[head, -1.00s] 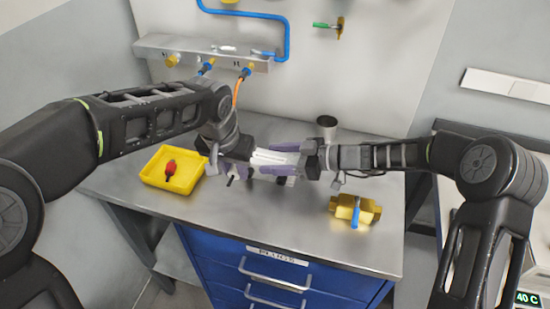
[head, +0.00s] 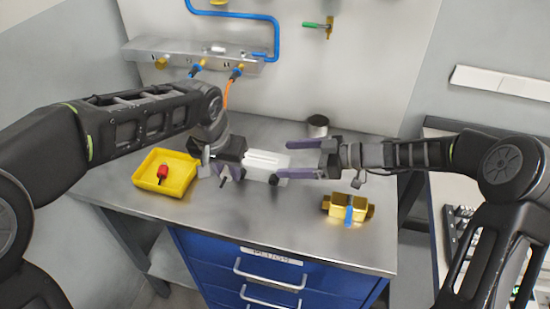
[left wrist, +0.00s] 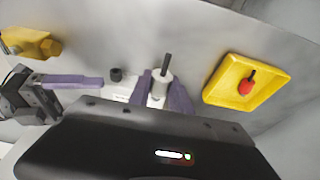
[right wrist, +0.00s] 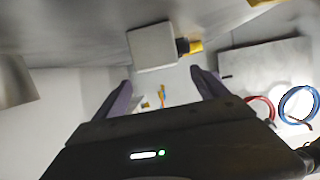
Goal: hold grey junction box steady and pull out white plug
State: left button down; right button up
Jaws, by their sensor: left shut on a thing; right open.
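The junction box (head: 267,160), a pale grey block, lies on the steel bench in the head view; it also shows in the left wrist view (left wrist: 124,92). The white plug (left wrist: 159,88), a cylinder with a black stub, is between the purple fingers of my left gripper (left wrist: 160,95), which is shut on it. In the head view my left gripper (head: 225,168) is at the box's left end. Fingers hide where plug and box meet. My right gripper (head: 290,159) is open at the box's right end, fingers apart. The right wrist view shows a pale box face (right wrist: 152,46) beyond the fingers.
A yellow tray (head: 150,185) with a red object (head: 163,173) stands left. A yellow block with a blue handle (head: 347,207) lies front right. A grey cup (head: 317,126) stands behind my right gripper. A metal manifold with hoses (head: 190,52) is at the back wall.

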jog(key=v, duration=0.5)
pick_arm(q)
jog(key=shift+a+f, duration=0.1)
dwell(0.3)
